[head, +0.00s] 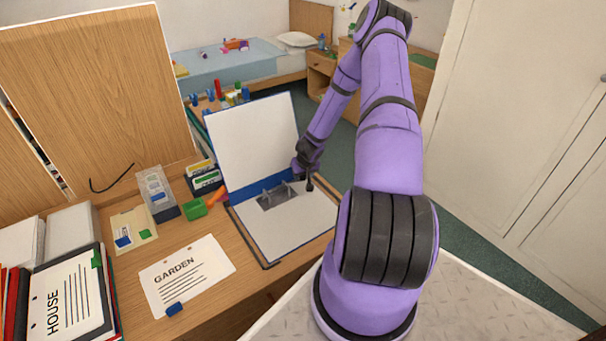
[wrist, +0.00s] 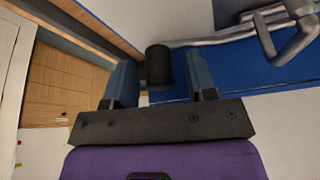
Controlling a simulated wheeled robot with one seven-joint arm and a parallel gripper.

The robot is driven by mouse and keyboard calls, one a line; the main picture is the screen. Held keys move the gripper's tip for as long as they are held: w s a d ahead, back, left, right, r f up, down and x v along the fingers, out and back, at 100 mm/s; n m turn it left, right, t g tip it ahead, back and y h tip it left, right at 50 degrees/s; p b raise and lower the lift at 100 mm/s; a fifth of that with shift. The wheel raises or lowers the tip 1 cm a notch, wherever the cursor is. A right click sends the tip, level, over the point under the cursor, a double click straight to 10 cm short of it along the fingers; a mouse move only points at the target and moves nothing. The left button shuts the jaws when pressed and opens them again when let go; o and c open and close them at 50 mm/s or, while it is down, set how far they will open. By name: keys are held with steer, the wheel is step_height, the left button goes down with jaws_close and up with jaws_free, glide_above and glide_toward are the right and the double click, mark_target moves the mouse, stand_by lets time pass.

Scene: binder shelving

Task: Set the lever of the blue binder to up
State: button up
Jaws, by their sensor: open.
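The blue binder (head: 240,187) lies open on the desk, its cover raised at the back with a white inner face. Its metal ring mechanism (head: 278,196) sits near the blue spine. My gripper (head: 308,182) is at the mechanism's right end, low over the binder. In the wrist view my gripper (wrist: 160,75) is open, and the black knob of the lever (wrist: 158,66) shows between its two fingers, apparently apart from both. The metal rings (wrist: 285,30) and blue spine (wrist: 250,78) are to the right. The lever's angle is hard to tell.
A GARDEN sheet (head: 187,272) lies left of the binder, with a green block (head: 195,208) and an orange piece (head: 217,195) behind it. A HOUSE binder (head: 70,300) is at the front left. A wooden panel (head: 95,90) stands at the back left.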

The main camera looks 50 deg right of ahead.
mark_target(300, 180)
jaws_close()
steer(key=shift+r, duration=0.1)
steer(key=shift+w+a+r+n+g+h, duration=0.15)
steer(key=shift+a+r+h, duration=0.2)
steer(key=shift+r+h, duration=0.35)
steer(key=shift+w+a+r+n+g+h, duration=0.15)
steer(key=shift+a+r+h, duration=0.3)
steer(key=shift+r, duration=0.35)
steer(key=w+a+r+n+g+h, duration=0.1)
steer(key=a+r+n+h, duration=0.1)
steer(key=a+r+h, duration=0.4)
steer(key=shift+w+a+h, duration=0.3)
steer(key=shift+a+h, duration=0.55)
steer(key=shift+h, duration=0.6)
